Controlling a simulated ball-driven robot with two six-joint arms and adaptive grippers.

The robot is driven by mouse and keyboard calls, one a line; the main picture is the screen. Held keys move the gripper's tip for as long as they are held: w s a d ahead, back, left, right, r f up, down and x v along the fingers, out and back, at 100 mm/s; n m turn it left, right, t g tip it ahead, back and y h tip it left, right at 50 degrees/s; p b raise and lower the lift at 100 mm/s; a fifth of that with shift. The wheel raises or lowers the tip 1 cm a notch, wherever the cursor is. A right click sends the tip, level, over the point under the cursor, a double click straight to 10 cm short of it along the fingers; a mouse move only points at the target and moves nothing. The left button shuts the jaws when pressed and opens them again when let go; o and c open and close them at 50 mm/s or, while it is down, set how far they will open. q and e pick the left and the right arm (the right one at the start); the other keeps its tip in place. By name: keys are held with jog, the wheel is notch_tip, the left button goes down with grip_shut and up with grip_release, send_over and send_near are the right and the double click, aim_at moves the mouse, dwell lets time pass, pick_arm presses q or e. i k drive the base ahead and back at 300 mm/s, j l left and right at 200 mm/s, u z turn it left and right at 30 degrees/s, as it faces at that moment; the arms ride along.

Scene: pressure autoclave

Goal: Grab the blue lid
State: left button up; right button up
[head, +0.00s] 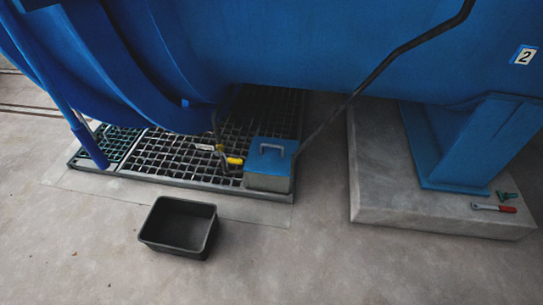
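The blue lid (270,155) sits on top of a grey metal box (267,183) and has a pale handle (272,147) on its top. The box stands at the right front corner of the floor grating (172,155), under the large blue vessel. The lid appears level and seated on the box. Neither of my grippers shows in the head view.
An open black bin (180,228) stands on the floor in front. A yellow-handled valve (234,161) is just left of the box. A dark pipe (345,105) slants down near its right side. A concrete plinth (375,190) holds a red-handled tool (494,208).

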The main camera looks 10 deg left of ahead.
aim_at(266, 155)
jog(key=i+l+u, duration=0.2)
jog(key=u, duration=0.15)
jog(key=i+l+u, duration=0.55)
jog(key=i, duration=0.15)
jog(key=i+l+u, duration=0.25)
jog(key=i+j, duration=0.1)
